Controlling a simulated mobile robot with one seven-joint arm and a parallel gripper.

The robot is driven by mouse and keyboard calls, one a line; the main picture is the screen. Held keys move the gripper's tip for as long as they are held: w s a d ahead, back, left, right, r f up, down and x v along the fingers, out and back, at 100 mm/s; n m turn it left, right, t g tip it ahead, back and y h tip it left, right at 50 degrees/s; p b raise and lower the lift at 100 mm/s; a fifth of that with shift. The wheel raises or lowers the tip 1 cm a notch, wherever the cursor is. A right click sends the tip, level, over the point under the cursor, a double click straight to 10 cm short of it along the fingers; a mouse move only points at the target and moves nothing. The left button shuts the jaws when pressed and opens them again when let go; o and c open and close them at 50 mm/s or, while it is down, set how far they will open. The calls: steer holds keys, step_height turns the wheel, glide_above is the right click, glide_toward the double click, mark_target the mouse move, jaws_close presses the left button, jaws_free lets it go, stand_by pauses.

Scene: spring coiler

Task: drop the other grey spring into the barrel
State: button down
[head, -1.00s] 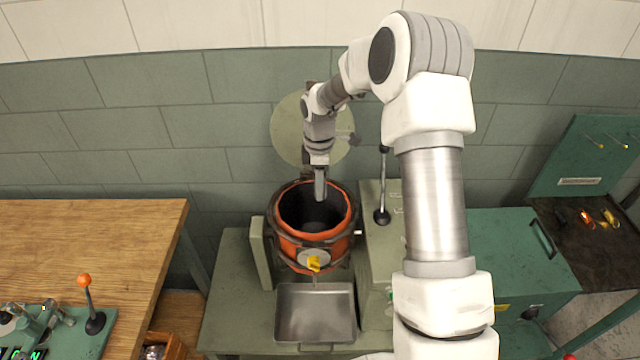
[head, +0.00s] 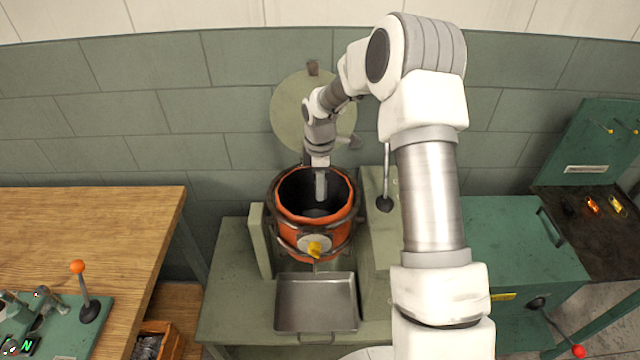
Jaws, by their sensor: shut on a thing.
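The orange barrel (head: 291,236) with dark bands stands on the grey-green machine, its dark mouth open upward. A yellow fitting (head: 314,250) sits on its front. My gripper (head: 320,190) points straight down at the barrel's mouth, its tip overlapping the dark interior. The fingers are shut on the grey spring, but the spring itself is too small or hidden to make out. I cannot tell how deep the fingertips are, and the barrel's floor is mostly dark.
A metal tray (head: 316,303) lies in front of the barrel. A round lid (head: 290,110) stands open behind it. A wooden bench (head: 80,225) with an orange-knobbed lever (head: 80,280) is at left.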

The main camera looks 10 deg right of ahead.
steer(key=shift+c, duration=2.2)
jaws_free()
step_height(320, 180, up, 18)
steer(key=b, duration=0.1)
steer(key=shift+f+b, duration=0.25)
steer(key=shift+b, duration=0.05)
